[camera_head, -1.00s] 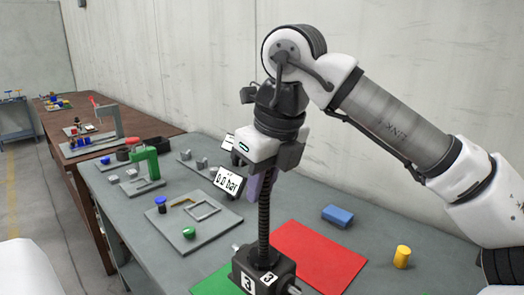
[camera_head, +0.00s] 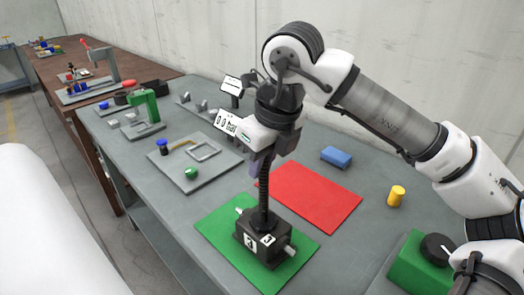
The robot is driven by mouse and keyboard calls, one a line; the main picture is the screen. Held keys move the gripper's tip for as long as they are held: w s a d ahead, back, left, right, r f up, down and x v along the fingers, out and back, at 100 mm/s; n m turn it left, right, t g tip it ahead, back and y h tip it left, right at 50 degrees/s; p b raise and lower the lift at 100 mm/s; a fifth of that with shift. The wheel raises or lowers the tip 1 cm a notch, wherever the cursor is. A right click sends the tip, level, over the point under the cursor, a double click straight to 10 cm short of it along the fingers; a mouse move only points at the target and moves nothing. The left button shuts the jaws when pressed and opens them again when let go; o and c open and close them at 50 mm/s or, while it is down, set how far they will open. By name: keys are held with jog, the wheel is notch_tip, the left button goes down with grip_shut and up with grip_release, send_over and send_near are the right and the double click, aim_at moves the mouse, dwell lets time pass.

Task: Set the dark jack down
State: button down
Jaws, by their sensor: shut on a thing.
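The dark jack (camera_head: 262,235) is a black box with white "3" labels, a grey shaft stub on each side and a tall black ribbed screw rising from its top. It is upright over the green mat (camera_head: 217,234), within its outline. I cannot tell for sure whether its base touches the mat. My gripper (camera_head: 264,162) is above the box, shut on the upper part of the screw; the fingertips are partly hidden. A small display reading "0.0 bar" is beside my gripper.
Grey plates with a green clamp (camera_head: 145,108) and small parts are on the left of the bench.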

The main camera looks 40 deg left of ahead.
jog(key=shift+r, duration=0.1)
jog(key=c, duration=1.3)
grip_release()
jog(key=shift+c, duration=0.2)
jog(key=b+v, duration=0.1)
jog(key=v, duration=1.1)
jog(key=shift+s, duration=0.2)
